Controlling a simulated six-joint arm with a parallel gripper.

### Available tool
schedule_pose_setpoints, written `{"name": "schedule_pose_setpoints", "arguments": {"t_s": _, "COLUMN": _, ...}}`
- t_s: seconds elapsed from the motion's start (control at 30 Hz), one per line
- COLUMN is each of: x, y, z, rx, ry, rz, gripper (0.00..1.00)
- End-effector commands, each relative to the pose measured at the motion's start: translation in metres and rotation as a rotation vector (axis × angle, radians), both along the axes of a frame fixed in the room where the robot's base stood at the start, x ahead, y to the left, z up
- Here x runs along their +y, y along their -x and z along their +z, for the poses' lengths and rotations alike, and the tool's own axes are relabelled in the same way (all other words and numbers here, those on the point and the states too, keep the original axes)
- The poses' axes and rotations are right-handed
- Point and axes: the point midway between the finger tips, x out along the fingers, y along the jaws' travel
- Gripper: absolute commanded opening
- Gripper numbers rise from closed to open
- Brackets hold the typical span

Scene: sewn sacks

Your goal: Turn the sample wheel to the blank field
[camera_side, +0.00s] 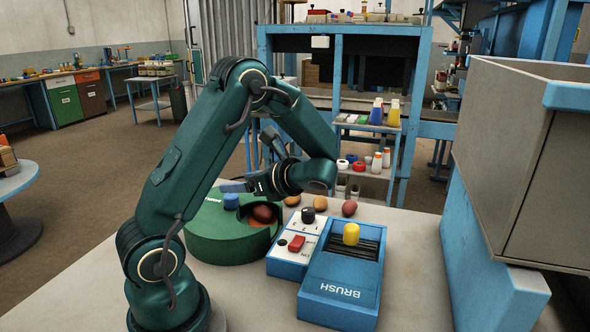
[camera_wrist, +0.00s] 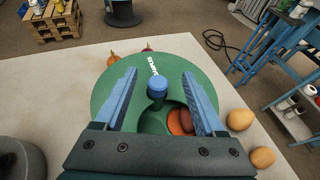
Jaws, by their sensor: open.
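The sample wheel is a round green drum (camera_side: 215,245) on the table, with a blue knob (camera_side: 231,201) on top. The drum (camera_wrist: 112,95) fills the middle of the wrist view. A cut-out in its top shows an orange-brown field (camera_wrist: 178,122) with a dark reddish lump on it. My gripper (camera_wrist: 159,76) is open, its two blue fingers above the drum on either side of the blue knob (camera_wrist: 157,88), with gaps on both sides. In the side view my gripper (camera_side: 236,187) is just above the knob. I cannot tell how low the fingertips reach.
A blue box marked BRUSH (camera_side: 340,296) with a yellow knob stands at the right. Between it and the drum is a blue-and-white control box (camera_side: 288,262) with a black knob and red switch. Several brown and reddish lumps (camera_side: 320,203) lie behind.

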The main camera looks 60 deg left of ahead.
Motion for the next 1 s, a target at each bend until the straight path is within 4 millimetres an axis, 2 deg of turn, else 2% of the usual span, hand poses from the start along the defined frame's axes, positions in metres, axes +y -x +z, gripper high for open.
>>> {"name": "schedule_pose_setpoints", "arguments": {"t_s": 0.1, "x": 0.0, "y": 0.001, "z": -0.023, "rx": 0.009, "ry": 0.002, "rz": 0.0, "gripper": 0.72}}
{"name": "schedule_pose_setpoints", "arguments": {"t_s": 0.2, "x": 0.0, "y": 0.001, "z": -0.033, "rx": 0.002, "ry": 0.001, "rz": 0.001, "gripper": 0.72}}
{"name": "schedule_pose_setpoints", "arguments": {"t_s": 0.33, "x": 0.007, "y": 0.004, "z": -0.039, "rx": 0.001, "ry": -0.001, "rz": 0.003, "gripper": 0.72}}
{"name": "schedule_pose_setpoints", "arguments": {"t_s": 0.7, "x": 0.041, "y": 0.019, "z": -0.054, "rx": 0.001, "ry": -0.001, "rz": 0.003, "gripper": 0.72}}
{"name": "schedule_pose_setpoints", "arguments": {"t_s": 1.0, "x": 0.043, "y": 0.02, "z": -0.055, "rx": 0.0, "ry": 0.0, "rz": 0.001, "gripper": 0.72}}
